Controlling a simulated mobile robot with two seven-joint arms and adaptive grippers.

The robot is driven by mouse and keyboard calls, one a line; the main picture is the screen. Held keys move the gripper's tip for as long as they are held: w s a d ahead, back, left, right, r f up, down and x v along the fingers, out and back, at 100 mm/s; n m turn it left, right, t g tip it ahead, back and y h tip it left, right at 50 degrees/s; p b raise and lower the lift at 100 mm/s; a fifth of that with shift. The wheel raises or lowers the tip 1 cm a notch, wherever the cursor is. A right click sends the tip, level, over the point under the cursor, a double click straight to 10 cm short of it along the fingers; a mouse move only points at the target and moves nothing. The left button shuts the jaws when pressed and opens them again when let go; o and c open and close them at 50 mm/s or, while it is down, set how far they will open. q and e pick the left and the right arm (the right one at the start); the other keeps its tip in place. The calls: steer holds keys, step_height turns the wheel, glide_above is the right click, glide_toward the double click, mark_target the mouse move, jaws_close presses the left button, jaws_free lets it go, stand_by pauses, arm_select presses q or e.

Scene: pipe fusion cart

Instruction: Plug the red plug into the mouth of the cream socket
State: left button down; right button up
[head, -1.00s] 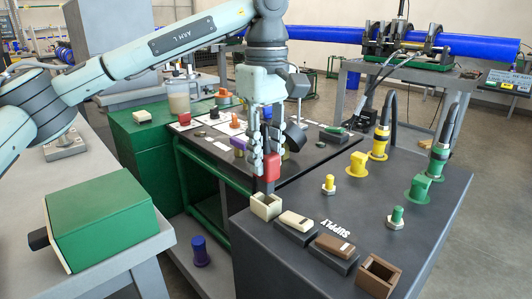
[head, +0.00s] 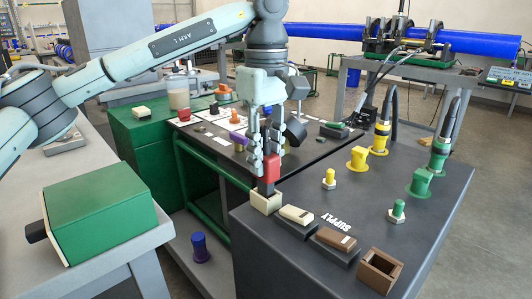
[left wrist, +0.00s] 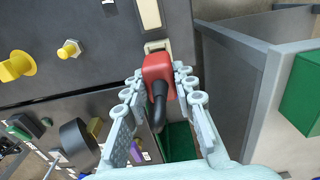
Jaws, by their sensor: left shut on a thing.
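The red plug (head: 271,166) is held upright by my left gripper (head: 269,157), with its dark lower end pointing down. The cream socket (head: 265,203) sits at the near-left corner of the dark supply panel, open mouth up. The plug's dark end is at the socket's mouth; how far it is inside I cannot tell. In the left wrist view my left gripper (left wrist: 159,76) has its fingers on both sides of the red plug (left wrist: 157,68). A black cable bends from the plug's back. The cream socket (left wrist: 157,46) shows just beyond the plug, partly hidden. My right gripper is not in view.
On the dark panel (head: 330,205) stand a cream-topped block (head: 296,215), a brown-topped block (head: 335,239) and an open brown socket (head: 380,270). Yellow (head: 357,158) and green (head: 420,182) fittings stand farther right. A green box (head: 100,220) sits at left.

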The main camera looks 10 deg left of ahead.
arm_select(q)
steer(key=shift+f+b, duration=0.85)
steer(key=shift+f, duration=0.5)
steer(key=c, duration=1.1)
jaws_free()
steer(key=shift+c, duration=0.2)
step_height(320, 180, up, 12)
steer(key=shift+r, duration=0.1)
